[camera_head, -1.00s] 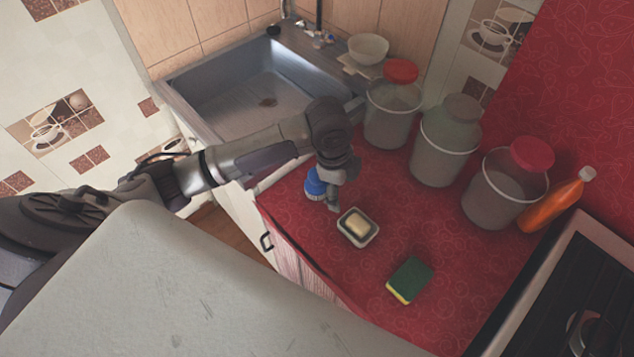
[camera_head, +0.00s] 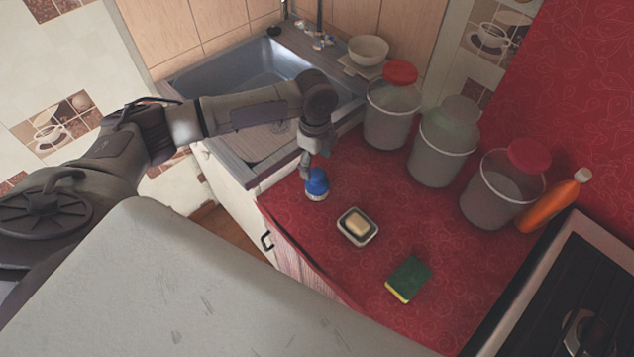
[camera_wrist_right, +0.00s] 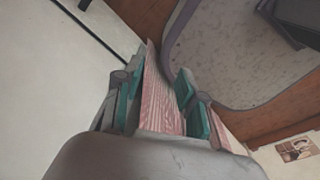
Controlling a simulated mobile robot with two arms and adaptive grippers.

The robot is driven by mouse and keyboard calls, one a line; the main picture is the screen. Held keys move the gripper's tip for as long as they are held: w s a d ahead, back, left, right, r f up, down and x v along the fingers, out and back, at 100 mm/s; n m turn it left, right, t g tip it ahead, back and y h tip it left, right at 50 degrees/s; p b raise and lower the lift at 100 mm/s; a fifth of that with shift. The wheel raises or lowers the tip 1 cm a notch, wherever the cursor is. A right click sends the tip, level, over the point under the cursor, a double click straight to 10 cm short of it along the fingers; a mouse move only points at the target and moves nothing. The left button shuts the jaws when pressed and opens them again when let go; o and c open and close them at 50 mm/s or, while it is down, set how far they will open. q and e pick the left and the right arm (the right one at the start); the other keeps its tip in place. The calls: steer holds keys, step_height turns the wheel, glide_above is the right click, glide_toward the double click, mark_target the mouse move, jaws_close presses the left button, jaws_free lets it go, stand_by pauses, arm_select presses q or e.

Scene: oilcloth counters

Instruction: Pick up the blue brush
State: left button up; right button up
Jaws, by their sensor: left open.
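The blue brush (camera_head: 317,184) stands on the red counter near its left front edge, in the head view. My left gripper (camera_head: 310,170) points down right at the brush, its fingers close behind and beside the brush's top. The left gripper is open; whether a finger touches the brush cannot be told. The brush's upper end is partly hidden by the gripper. My right gripper (camera_wrist_right: 160,98) shows in the right wrist view with its teal pads apart and nothing held between them. The brush is not in that view.
A soap dish with soap (camera_head: 341,232) and a green-yellow sponge (camera_head: 408,279) lie to the right of the brush. Several lidded jars, such as this one (camera_head: 392,112), and an orange bottle (camera_head: 550,205) line the back. A sink (camera_head: 220,92) is behind left; a stove (camera_head: 575,290) is at right.

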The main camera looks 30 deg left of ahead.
mark_target(316, 172)
arm_select(q)
step_height(316, 172, down, 5)
steer(key=shift+p, duration=0.75)
steer(key=shift+f, duration=0.25)
steer(key=c, duration=1.3)
steer(key=shift+r, duration=0.15)
steer(key=shift+r, duration=0.3)
steer(key=r, duration=0.1)
steer(key=d+r+b, duration=0.1)
steer(key=r, duration=0.1)
steer(key=shift+s+d+r, duration=0.1)
steer(key=shift+d+r, duration=0.05)
steer(key=shift+r, duration=0.15)
steer(key=d+r, duration=0.2)
steer(key=d, duration=0.1)
steer(key=s+d+r+b, duration=0.1)
steer(key=d+r, duration=0.1)
steer(key=d, duration=0.1)
steer(key=s+d+r+b, duration=0.1)
steer(key=d+r, duration=0.1)
steer(key=d, duration=0.2)
steer(key=shift+s+d+r, duration=0.1)
steer(key=shift+s+r, duration=0.15)
steer(key=shift+r, duration=0.05)
